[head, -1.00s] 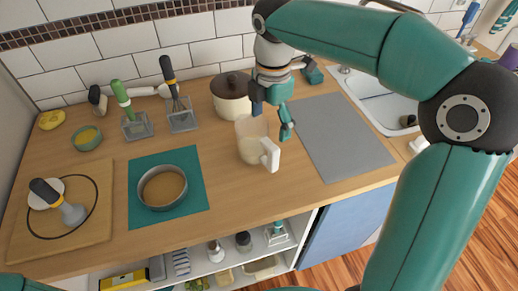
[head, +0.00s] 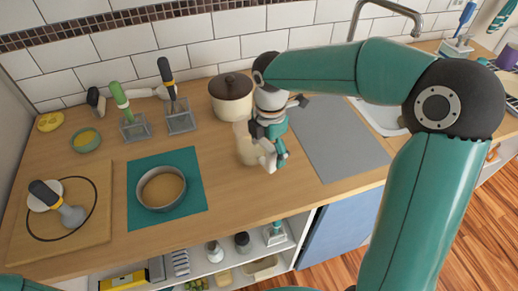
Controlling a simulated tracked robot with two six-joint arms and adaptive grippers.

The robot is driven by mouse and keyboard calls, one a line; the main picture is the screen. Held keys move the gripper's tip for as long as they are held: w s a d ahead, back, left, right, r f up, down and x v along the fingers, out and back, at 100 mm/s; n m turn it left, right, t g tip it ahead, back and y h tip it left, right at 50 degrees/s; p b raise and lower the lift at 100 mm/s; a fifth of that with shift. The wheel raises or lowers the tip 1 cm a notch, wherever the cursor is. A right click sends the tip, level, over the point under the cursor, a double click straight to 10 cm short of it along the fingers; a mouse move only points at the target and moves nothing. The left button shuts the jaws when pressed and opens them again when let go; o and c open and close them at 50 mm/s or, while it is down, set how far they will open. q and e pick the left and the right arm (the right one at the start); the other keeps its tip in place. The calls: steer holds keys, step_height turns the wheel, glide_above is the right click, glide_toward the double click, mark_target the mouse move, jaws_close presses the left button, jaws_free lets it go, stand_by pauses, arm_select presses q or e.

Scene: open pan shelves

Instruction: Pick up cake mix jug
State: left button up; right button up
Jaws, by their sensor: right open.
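The cake mix jug (head: 243,148), a pale translucent jug with a white handle, stands upright on the wooden counter right of the teal mat. My right gripper (head: 273,150) is open and low over the handle side of the jug, covering part of the jug and most of its handle. I cannot tell whether the fingers touch the handle. My left gripper is out of view.
A cream pot (head: 232,100) with a dark lid stands just behind the jug. A round cake tin (head: 161,207) sits on the teal mat (head: 193,205) to the left. A grey mat (head: 345,150) lies bare to the right, with the sink (head: 385,118) beyond.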

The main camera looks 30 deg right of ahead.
jaws_close()
stand_by(0.3)
steer(key=shift+r, duration=0.15)
steer(key=shift+r, duration=0.5)
step_height(320, 180, up, 19)
steer(key=p, duration=0.1)
steer(key=shift+f, duration=0.1)
steer(key=c, duration=0.5)
jaws_free()
steer(key=shift+c, duration=0.2)
jaws_close()
